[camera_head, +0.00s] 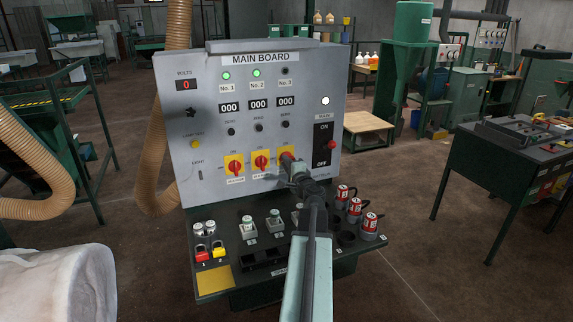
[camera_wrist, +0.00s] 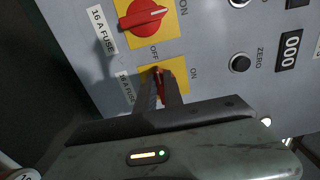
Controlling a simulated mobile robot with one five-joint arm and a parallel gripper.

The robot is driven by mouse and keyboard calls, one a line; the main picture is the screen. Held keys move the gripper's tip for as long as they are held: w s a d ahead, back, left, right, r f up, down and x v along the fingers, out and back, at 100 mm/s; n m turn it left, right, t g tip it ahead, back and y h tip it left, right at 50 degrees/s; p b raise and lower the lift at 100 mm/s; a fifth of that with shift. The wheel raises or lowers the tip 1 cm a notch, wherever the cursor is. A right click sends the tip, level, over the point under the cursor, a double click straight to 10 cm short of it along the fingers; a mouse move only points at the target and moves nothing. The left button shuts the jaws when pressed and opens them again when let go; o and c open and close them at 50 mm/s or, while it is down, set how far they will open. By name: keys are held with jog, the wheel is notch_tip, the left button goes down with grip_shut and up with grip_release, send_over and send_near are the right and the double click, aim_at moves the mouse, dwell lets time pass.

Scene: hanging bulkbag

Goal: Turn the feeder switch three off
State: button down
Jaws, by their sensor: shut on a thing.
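The MAIN BOARD panel (camera_head: 210,130) carries a row of three red rotary switches on yellow plates. Feeder switch three (camera_head: 285,154) is the rightmost. My gripper (camera_head: 291,161) reaches it from the front and covers much of it. In the wrist view, my gripper's fingers (camera_wrist: 164,88) are closed around the red knob of switch three (camera_wrist: 161,72); its exact angle is hard to tell. Lamps No. 1 (camera_head: 226,77) and No. 2 (camera_head: 256,73) glow green; lamp No. 3 (camera_head: 285,70) is dark.
A black ON/OFF main switch (camera_head: 324,146) sits right of switch three. The ledge below holds padlocks (camera_head: 210,252), key blocks (camera_head: 248,227) and red-and-white fuses (camera_head: 355,209). A ribbed hose (camera_head: 178,90) hangs at the board's left.

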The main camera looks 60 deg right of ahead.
jog(key=shift+n, duration=0.3)
jog(key=c, duration=1.5)
grip_release()
jog(key=shift+o, duration=0.2)
jog(key=v, duration=0.7)
jog(key=shift+s+a, duration=0.25)
jog(key=shift+a, duration=0.05)
